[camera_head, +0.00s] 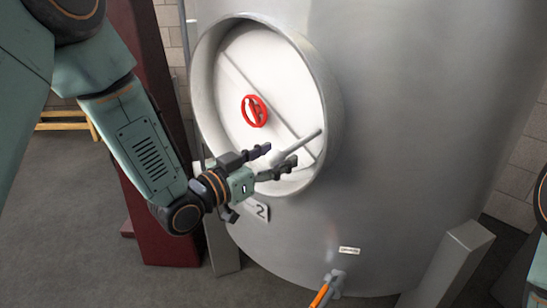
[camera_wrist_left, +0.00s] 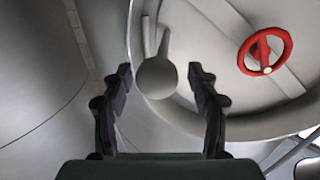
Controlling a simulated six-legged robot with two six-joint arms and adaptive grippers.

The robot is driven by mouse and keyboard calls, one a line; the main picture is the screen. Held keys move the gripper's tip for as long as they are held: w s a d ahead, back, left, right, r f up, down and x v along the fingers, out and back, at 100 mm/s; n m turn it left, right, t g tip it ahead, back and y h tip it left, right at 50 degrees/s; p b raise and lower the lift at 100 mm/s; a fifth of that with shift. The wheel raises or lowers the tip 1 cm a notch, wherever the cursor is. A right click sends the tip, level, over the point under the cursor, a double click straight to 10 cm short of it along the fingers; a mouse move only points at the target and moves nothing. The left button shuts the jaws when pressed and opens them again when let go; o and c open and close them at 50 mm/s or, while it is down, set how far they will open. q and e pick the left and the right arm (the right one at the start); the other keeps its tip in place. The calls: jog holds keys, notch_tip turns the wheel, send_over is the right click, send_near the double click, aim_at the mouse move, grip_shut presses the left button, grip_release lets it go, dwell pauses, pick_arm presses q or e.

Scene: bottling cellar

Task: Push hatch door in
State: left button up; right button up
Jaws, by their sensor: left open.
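The round white hatch door (camera_head: 235,85) sits inside a deep metal collar (camera_head: 325,85) on the steel tank. A red handwheel (camera_head: 255,110) is at its middle, on a diagonal bar; the wheel also shows in the left wrist view (camera_wrist_left: 265,51). A grey rod handle (camera_head: 303,140) sticks out at the door's lower right. My left gripper (camera_head: 280,155) is open in front of the door's lower part. In the left wrist view the handle's rounded end (camera_wrist_left: 156,77) appears between the open fingers (camera_wrist_left: 160,78); I cannot tell if they touch it. My right gripper is out of view.
The steel tank (camera_head: 420,110) fills the middle and right. A dark red post (camera_head: 165,235) stands left, behind my left arm. An orange-handled valve (camera_head: 325,290) sticks out low. Grey floor is clear at lower left.

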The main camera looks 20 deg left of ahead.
pick_arm(q)
jog(key=shift+d, duration=0.2)
jog(key=c, duration=0.3)
grip_shut()
